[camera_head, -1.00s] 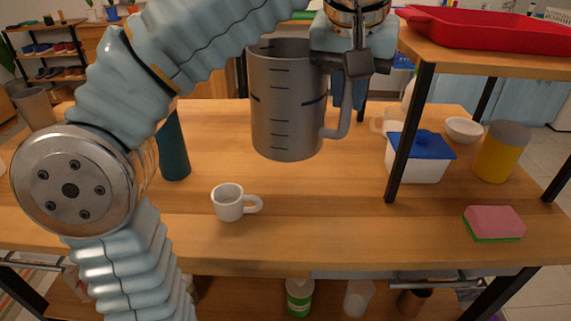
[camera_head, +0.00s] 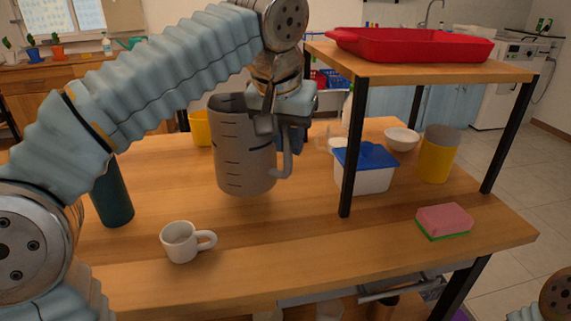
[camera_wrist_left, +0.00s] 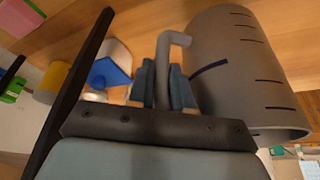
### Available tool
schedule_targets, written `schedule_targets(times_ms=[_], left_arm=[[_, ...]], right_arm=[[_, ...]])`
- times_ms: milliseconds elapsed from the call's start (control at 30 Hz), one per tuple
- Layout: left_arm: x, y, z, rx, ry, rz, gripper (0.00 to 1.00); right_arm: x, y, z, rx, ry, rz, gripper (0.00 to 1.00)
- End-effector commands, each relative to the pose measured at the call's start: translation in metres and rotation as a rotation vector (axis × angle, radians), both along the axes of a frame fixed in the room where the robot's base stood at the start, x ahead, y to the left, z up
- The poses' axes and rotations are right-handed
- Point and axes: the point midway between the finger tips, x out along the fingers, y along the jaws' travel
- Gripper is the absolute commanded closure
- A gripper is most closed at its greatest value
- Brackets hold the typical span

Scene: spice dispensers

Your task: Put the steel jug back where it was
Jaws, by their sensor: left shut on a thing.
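The steel jug (camera_head: 243,165) is a grey cylinder with dark measuring marks and a side handle. It hangs upright over the middle of the table in the head view; a gap to the table top is hard to judge. My left gripper (camera_head: 289,135) is shut on the jug's handle. In the left wrist view the two fingers (camera_wrist_left: 164,84) are on either side of the handle, and the jug's body (camera_wrist_left: 245,75) is at the right. My right gripper is not in view.
A white mug (camera_head: 181,242) stands in front and a dark green cylinder (camera_head: 112,195) at the left. A blue-lidded box (camera_head: 364,175), yellow canister (camera_head: 439,155), white bowl (camera_head: 401,139) and sponge (camera_head: 444,220) are right. A shelf post (camera_head: 353,150) stands near the gripper.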

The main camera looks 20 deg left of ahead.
Motion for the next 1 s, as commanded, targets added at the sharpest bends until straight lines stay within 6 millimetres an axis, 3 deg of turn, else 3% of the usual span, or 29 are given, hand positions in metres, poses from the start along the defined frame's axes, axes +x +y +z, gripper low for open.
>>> schedule_targets(times_ms=[233,433,867,900,1000], left_arm=[[0.013,0.008,-0.019,0.001,-0.001,0.001,1.00],[0.015,0.010,-0.048,0.002,-0.001,0.001,1.00],[0.015,0.009,-0.054,0.001,-0.002,0.000,1.00],[0.015,0.009,-0.054,0.000,0.000,0.001,0.76],[0.015,0.009,-0.054,0.000,0.000,0.001,0.61]], right_arm=[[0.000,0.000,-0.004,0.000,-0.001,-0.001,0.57],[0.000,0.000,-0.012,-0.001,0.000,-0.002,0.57],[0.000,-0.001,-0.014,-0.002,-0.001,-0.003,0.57],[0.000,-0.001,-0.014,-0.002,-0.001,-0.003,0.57],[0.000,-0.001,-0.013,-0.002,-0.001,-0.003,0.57]])
